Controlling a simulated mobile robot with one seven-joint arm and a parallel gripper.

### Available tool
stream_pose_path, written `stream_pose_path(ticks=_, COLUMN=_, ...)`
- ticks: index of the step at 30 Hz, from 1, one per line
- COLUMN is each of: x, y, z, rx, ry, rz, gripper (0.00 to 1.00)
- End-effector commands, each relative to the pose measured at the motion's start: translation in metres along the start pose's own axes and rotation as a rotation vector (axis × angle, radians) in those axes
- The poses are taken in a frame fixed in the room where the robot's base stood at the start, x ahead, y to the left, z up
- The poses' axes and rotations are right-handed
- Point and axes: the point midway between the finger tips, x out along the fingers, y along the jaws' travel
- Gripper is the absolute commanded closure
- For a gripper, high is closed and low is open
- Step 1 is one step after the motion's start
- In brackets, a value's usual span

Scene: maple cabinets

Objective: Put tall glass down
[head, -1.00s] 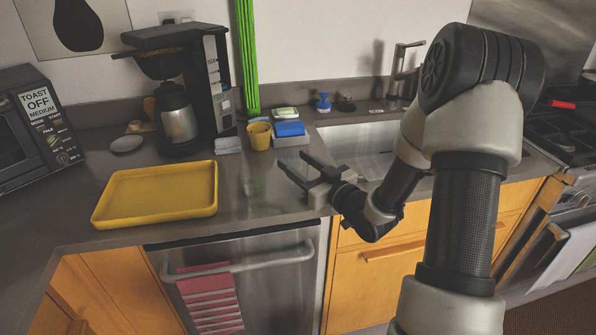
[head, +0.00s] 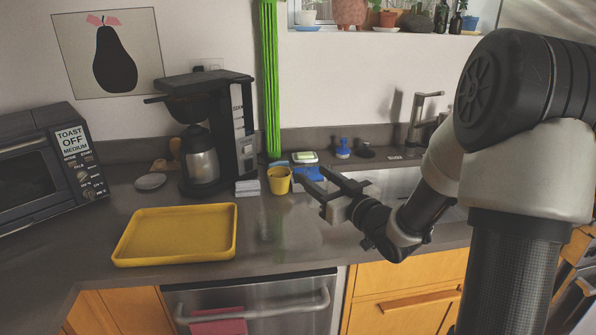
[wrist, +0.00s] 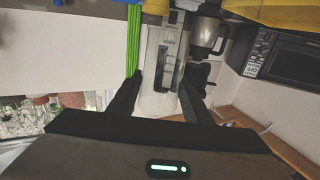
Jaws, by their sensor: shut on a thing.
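My gripper (head: 307,174) is over the counter in the head view, to the right of the yellow tray. Its two fingers are spread around the tall glass. The tall glass (wrist: 158,100) is clear and shows between the fingers in the wrist view. In the head view the glass is so transparent that I cannot make out its outline or tell whether its base touches the counter. My gripper also shows in the wrist view (wrist: 161,84).
The grey counter (head: 200,280) has a yellow tray (head: 122,262) at left. Behind stand a coffee maker (head: 243,130), yellow cup (head: 279,181) and blue sponge (head: 309,173). A toaster oven (head: 35,175) is far left. The sink (head: 385,182) is right.

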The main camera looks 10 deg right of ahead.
Motion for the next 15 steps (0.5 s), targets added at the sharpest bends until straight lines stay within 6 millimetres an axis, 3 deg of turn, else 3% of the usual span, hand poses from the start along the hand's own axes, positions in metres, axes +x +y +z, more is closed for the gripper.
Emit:
stream_pose_path(ticks=5, x=0.014, y=-0.008, z=0.0, rx=0.003, ry=-0.001, rz=0.107, gripper=0.82)
stream_pose_path(ticks=15, x=0.013, y=-0.011, z=0.035, rx=0.001, ry=-0.006, rz=0.404, gripper=0.82)
